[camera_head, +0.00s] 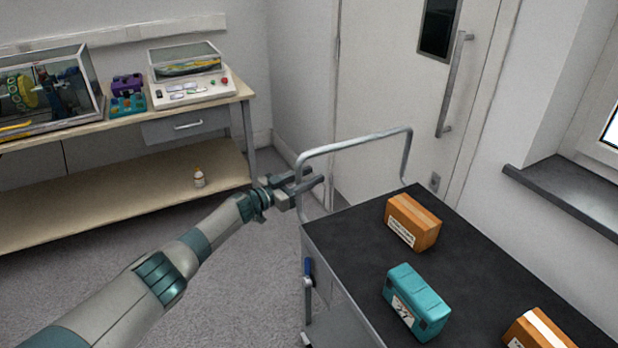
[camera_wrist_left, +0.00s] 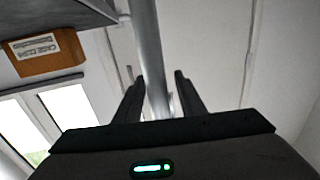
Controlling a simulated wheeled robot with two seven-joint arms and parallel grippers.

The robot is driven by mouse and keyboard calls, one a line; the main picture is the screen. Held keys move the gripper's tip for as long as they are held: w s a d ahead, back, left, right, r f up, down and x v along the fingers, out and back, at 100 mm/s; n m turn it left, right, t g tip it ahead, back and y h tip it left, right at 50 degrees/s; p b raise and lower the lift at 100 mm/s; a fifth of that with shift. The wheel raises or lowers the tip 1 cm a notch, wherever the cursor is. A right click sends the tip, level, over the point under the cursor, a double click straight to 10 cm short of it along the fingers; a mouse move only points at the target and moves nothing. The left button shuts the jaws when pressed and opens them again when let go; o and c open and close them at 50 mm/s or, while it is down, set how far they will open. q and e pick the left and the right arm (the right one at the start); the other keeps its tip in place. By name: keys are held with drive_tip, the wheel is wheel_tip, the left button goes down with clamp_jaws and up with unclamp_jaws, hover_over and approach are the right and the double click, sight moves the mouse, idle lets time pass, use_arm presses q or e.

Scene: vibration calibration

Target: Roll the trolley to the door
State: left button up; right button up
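The trolley (camera_head: 345,240) has a black top and a grey metal body. Its push handle (camera_head: 352,143) is a tubular loop at the far end. My left gripper (camera_head: 318,182) is at the left upright of that handle. In the left wrist view the handle tube (camera_wrist_left: 148,50) runs between the two fingers of my left gripper (camera_wrist_left: 158,85). The fingers are open, with a gap visible beside the tube. The white door (camera_head: 385,95) with a dark window and a long bar handle stands behind the trolley. My right gripper is not in view.
Two orange boxes (camera_head: 412,222) (camera_head: 540,330) and a teal case (camera_head: 417,300) lie on the trolley. A workbench (camera_head: 125,122) with equipment stands at the left wall. A window sill (camera_head: 570,190) juts out at right. Grey floor (camera_head: 235,285) is clear left of the trolley.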

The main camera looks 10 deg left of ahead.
use_arm(q)
drive_tip(key=shift+s+a, duration=0.1)
drive_tip(key=shift+a, duration=0.05)
